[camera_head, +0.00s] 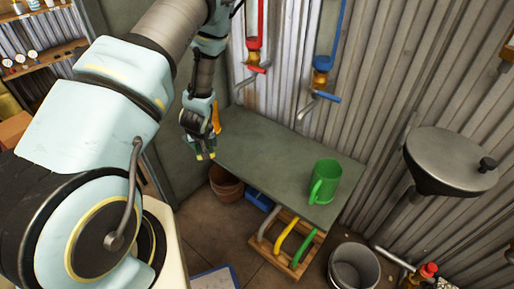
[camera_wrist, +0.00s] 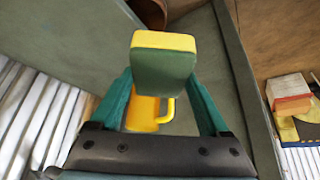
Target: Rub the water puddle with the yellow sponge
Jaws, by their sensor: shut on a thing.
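My gripper (camera_wrist: 162,78) is shut on the yellow sponge (camera_wrist: 164,60), which has a yellow edge and a dark green face towards the wrist camera. In the head view my gripper (camera_head: 200,150) is over the left end of the grey-green bench (camera_head: 265,150), and the sponge is too small there to make out clearly. A yellow mug (camera_wrist: 146,114) stands beyond the fingers in the wrist view. No water puddle can be made out in either view.
Red (camera_head: 254,38) and blue (camera_head: 322,70) valve pipes run down the corrugated wall behind. A grey bucket (camera_head: 355,268) and a crate (camera_head: 290,245) are below. The bench's middle is clear.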

